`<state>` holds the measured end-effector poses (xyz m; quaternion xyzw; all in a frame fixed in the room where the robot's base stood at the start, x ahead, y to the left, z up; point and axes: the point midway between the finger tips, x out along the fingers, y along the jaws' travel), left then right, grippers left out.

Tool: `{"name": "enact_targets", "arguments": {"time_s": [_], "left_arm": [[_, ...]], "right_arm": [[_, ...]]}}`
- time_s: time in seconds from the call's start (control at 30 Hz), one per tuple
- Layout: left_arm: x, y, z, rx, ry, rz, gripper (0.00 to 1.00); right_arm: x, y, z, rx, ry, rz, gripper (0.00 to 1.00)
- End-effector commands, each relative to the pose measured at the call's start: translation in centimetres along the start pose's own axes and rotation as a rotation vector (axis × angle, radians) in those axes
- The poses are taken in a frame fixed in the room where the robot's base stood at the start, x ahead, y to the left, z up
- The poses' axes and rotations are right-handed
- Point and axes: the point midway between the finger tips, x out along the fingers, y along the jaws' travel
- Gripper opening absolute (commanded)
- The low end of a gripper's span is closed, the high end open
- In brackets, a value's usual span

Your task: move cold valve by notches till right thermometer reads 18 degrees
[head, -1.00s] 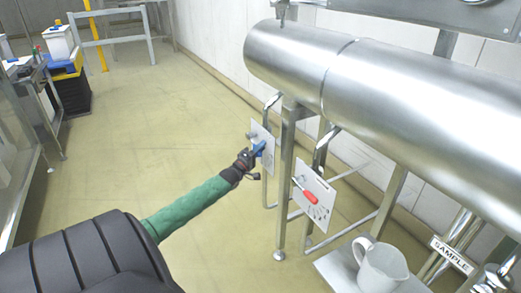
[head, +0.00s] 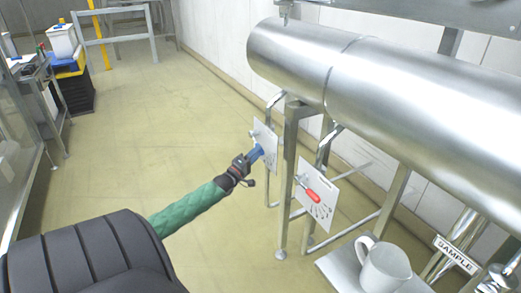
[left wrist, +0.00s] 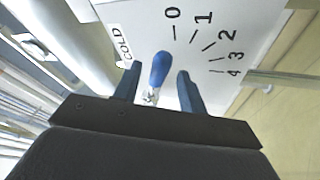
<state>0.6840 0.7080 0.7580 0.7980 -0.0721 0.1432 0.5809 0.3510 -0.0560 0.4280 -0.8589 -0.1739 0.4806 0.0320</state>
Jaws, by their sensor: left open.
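The cold valve's blue handle (head: 256,152) sticks out from a white plate (head: 265,134) on the far side of the steel stand. In the left wrist view the blue handle (left wrist: 160,68) points closest to the 0 mark of a 0 to 4 scale, beside a COLD label (left wrist: 122,46). My left gripper (head: 247,160) is open. Its fingers stand apart on either side of the handle in the wrist view, with gaps on both sides. My right gripper is not in view.
A second plate with a red handle (head: 312,195) hangs nearer, to the right. A large steel cylinder (head: 400,95) lies above both plates. A white jug (head: 384,268) stands on a shelf next to a SAMPLE sign (head: 455,253). The floor to the left is open.

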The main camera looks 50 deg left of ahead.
Motion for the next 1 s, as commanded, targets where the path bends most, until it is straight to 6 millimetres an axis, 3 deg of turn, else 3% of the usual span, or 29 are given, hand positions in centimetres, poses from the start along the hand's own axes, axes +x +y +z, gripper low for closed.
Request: {"name": "enact_targets", "arguments": {"time_s": [0.3, 1.0], "left_arm": [[-2.9, 0.0, 0.0, 0.000, 0.000, 0.000, 0.41], [-3.3, 0.0, -0.1, 0.000, 0.000, 0.000, 0.41]], "right_arm": [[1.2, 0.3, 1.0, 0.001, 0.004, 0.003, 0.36], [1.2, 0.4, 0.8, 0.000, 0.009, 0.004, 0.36]]}}
